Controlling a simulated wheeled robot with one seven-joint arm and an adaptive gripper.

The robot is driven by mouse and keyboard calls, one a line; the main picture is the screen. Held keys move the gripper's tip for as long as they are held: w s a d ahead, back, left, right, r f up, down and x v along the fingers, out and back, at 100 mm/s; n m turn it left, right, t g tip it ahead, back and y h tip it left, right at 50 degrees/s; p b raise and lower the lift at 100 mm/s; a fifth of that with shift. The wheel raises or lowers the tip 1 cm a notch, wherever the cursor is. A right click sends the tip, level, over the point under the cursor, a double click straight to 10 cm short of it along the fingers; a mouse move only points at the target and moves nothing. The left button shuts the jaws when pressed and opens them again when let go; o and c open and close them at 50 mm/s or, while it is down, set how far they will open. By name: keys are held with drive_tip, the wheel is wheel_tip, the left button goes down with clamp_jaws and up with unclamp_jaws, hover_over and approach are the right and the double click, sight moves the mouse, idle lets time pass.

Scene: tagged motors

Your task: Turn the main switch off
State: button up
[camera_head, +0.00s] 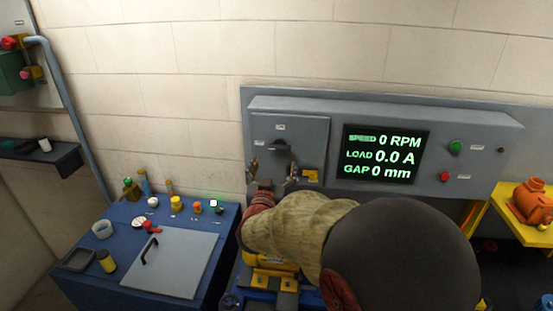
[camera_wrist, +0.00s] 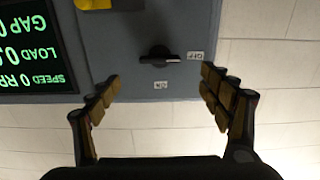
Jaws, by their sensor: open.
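The main switch (camera_head: 280,146) is a dark rotary knob on the grey panel door at the wall. In the wrist view the knob (camera_wrist: 158,57) lies horizontally, its light mark toward a small label (camera_wrist: 195,56) that seems to read OFF. Another label (camera_wrist: 161,85), seemingly ON, sits below it in that view. My gripper (camera_head: 272,172) is in front of the panel door, just below the knob in the head view. In the wrist view my gripper (camera_wrist: 163,88) is open and empty, its fingers apart on either side, not touching the knob.
A display (camera_head: 385,155) beside the switch reads 0 RPM, 0.0 A, 0 mm. A green button (camera_head: 455,146) and a red button (camera_head: 444,177) are to its right. A yellow tag (camera_head: 310,176) is on the door. A blue bench (camera_head: 130,291) holds several small items at left.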

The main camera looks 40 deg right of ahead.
drive_tip(key=shift+v, duration=1.1)
